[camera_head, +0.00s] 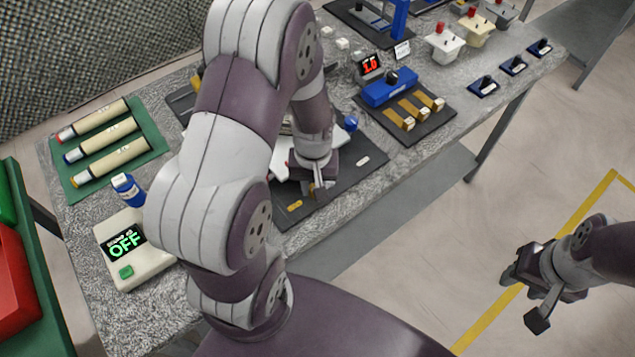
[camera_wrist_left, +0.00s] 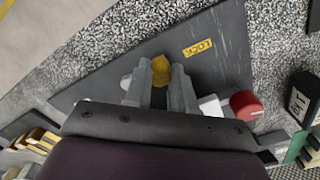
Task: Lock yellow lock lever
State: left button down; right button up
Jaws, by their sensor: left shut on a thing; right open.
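The yellow lock lever (camera_wrist_left: 160,68) shows as a yellow tip between the fingers of my left gripper (camera_wrist_left: 160,88) in the left wrist view. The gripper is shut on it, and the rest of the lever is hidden. A yellow LOCK label (camera_wrist_left: 197,47) is on the dark base plate (camera_wrist_left: 222,62), a little to the right of the lever. In the head view my left gripper (camera_head: 318,187) is low over the same dark plate, beside the yellow label (camera_head: 295,205). My right gripper (camera_head: 524,298) is open and empty over the floor at the right.
A red knob (camera_wrist_left: 246,105) is right of the gripper in the wrist view. A blue device with brass-coloured levers (camera_head: 390,90) stands to the right on the table. A green mat with tubes (camera_head: 145,135) and an OFF display box (camera_head: 128,250) are at the left.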

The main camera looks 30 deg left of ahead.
aim_at(312, 185)
pick_arm(q)
jog(key=shift+w+a+m, duration=0.2)
jog(key=shift+a+m, duration=0.1)
jog(key=shift+m, duration=0.3)
jog(key=c, duration=0.9)
grip_release()
jog(key=shift+c, duration=0.2)
notch_tip(312, 185, up, 13)
jog(key=shift+p, duration=0.3)
jog(key=shift+f, duration=0.15)
jog(key=s+d+f+m+t, duration=0.1)
jog(key=s+d+m, duration=0.3)
jog(key=d, duration=0.2)
jog(key=shift+s+d+f+m, duration=0.2)
jog(key=shift+s+f+m, duration=0.05)
jog(key=shift+f+m, duration=0.1)
